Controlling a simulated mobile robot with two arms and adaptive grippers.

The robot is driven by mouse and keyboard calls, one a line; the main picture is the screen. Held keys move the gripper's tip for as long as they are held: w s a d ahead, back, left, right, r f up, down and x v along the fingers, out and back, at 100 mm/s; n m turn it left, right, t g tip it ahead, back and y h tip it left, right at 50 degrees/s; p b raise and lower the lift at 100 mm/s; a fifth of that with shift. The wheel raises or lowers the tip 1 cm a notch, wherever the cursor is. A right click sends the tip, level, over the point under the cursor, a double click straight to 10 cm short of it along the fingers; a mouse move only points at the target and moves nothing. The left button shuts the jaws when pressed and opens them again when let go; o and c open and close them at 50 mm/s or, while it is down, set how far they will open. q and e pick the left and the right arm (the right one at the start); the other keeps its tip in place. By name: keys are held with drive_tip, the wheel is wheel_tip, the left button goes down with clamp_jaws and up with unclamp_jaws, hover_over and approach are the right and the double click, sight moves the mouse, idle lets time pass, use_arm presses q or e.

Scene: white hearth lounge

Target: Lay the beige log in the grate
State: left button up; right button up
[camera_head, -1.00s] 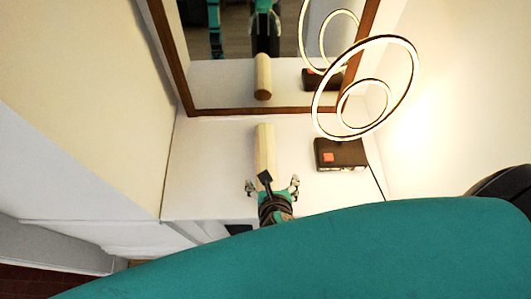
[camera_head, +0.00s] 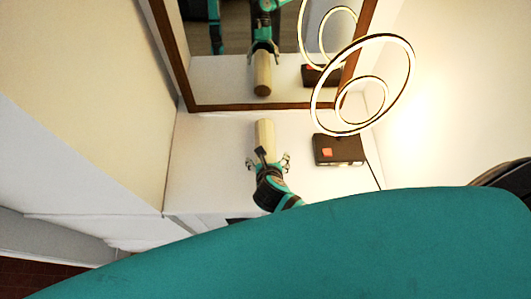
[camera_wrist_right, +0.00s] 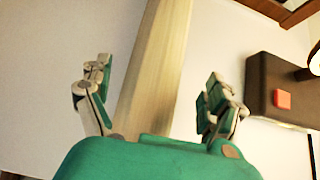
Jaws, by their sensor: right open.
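The beige log (camera_head: 265,131) lies on a white shelf (camera_head: 203,165), pointing towards the mirror. My right gripper (camera_head: 268,161) is open at the log's near end. In the right wrist view the log (camera_wrist_right: 155,65) runs between the two spread fingers of the gripper (camera_wrist_right: 155,95), with a gap on each side. I cannot tell how high the fingers are above the shelf. The left gripper does not show. No grate can be made out in these views.
A dark box with a red square (camera_head: 338,150) sits right of the log and carries a lamp of glowing rings (camera_head: 405,80). A brown-framed mirror (camera_head: 225,106) stands behind and reflects the log and my arm. The shelf left of the log is clear.

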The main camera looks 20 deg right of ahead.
drive_tip(key=shift+x, duration=1.95)
drive_tip(key=shift+w+a+r, duration=0.15)
drive_tip(key=shift+c, duration=0.5)
drive_tip(key=c, duration=1.6)
drive_tip(key=shift+r, duration=0.1)
drive_tip(key=shift+c, duration=0.5)
